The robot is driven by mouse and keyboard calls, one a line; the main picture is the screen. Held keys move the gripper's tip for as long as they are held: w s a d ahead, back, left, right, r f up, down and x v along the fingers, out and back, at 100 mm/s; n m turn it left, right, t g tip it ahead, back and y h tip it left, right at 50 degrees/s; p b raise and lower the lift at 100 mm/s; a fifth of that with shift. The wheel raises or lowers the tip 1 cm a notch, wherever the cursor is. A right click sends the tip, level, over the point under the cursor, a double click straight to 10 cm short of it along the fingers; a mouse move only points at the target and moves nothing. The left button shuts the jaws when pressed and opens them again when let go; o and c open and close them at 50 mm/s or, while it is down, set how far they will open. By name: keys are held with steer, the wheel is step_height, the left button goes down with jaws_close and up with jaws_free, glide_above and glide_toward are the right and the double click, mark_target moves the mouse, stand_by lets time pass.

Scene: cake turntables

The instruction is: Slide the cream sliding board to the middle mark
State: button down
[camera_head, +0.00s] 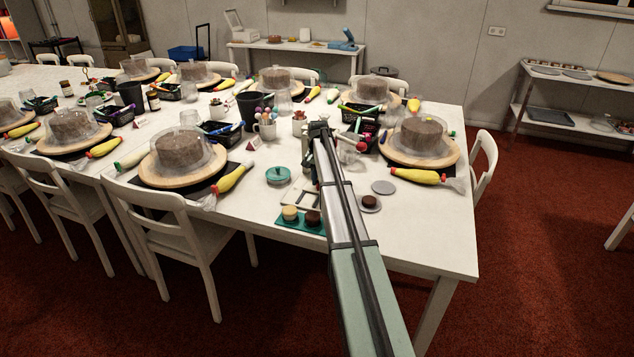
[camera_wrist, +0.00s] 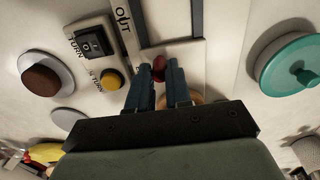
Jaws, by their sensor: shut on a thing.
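In the wrist view a cream board (camera_wrist: 168,12) lies inside a dark, straight-edged frame at the top centre. My gripper (camera_wrist: 163,78) is at the near end of this frame, with both dark blue fingers pointing at it. The fingers are shut on a small red knob (camera_wrist: 158,68), partly hidden between them. I cannot tell how the knob joins the board. In the head view a pale panel (camera_head: 298,199) shows left of my arm, which hides my gripper and most of this area. I cannot make out the middle mark.
A black switch (camera_wrist: 92,42) and a yellow button (camera_wrist: 111,79) sit left of the frame. A teal lidded pot (camera_head: 278,175) stands nearby. A teal tray (camera_head: 292,222) with small cakes and a grey disc (camera_head: 383,187) flank my arm. The table's front right is clear.

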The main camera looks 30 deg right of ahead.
steer(key=shift+w+d, duration=1.15)
steer(key=shift+w, duration=0.15)
steer(key=c, duration=1)
jaws_free()
steer(key=shift+c, duration=0.2)
steer(key=shift+s+r, duration=0.1)
